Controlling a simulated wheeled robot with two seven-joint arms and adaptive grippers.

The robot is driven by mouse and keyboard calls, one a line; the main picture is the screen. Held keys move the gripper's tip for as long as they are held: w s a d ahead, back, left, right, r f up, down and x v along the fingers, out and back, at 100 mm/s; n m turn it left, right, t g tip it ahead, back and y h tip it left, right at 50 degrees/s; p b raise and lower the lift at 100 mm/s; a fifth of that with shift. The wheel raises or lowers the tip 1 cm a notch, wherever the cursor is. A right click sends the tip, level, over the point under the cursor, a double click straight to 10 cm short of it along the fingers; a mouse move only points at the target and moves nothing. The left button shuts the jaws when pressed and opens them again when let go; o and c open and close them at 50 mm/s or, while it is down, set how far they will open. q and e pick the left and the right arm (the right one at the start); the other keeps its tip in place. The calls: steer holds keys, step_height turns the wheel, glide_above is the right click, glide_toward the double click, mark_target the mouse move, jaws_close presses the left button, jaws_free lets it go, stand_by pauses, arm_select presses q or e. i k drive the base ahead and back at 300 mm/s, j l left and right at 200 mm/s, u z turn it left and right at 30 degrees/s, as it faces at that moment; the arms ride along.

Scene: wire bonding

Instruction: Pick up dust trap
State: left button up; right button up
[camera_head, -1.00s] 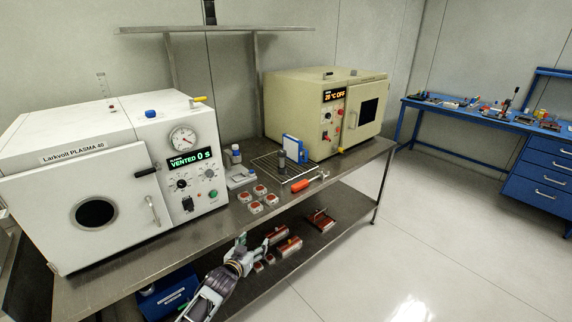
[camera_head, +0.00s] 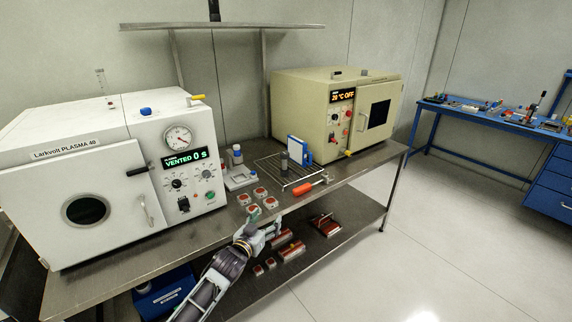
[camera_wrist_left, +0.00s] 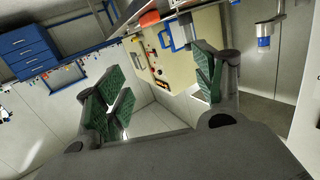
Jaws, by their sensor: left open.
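No object is clearly identifiable as the dust trap. Possible candidates are several small white pieces with red tops, such as one small box (camera_head: 260,192), on the steel bench, and a dark upright cylinder (camera_head: 284,162) by the wire rack. My left gripper (camera_head: 265,217) is at the bench's front edge, just in front of the small boxes. In the left wrist view, my left gripper (camera_wrist_left: 160,88) is open, its green-padded fingers apart with nothing between them. My right gripper is in neither view.
The white plasma machine (camera_head: 100,175) stands left and the beige oven (camera_head: 330,110) right on the bench. An orange-handled tool (camera_head: 303,189) lies by the wire rack (camera_head: 268,166). Red-and-grey items, including one block (camera_head: 326,224), lie on the lower shelf. Floor (camera_head: 450,220) at right is clear.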

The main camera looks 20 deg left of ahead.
mark_target(284, 156)
steer(key=i+j, duration=0.25)
steer(key=i, duration=0.25)
steer(key=i+j, duration=0.2)
steer(key=i, duration=0.3)
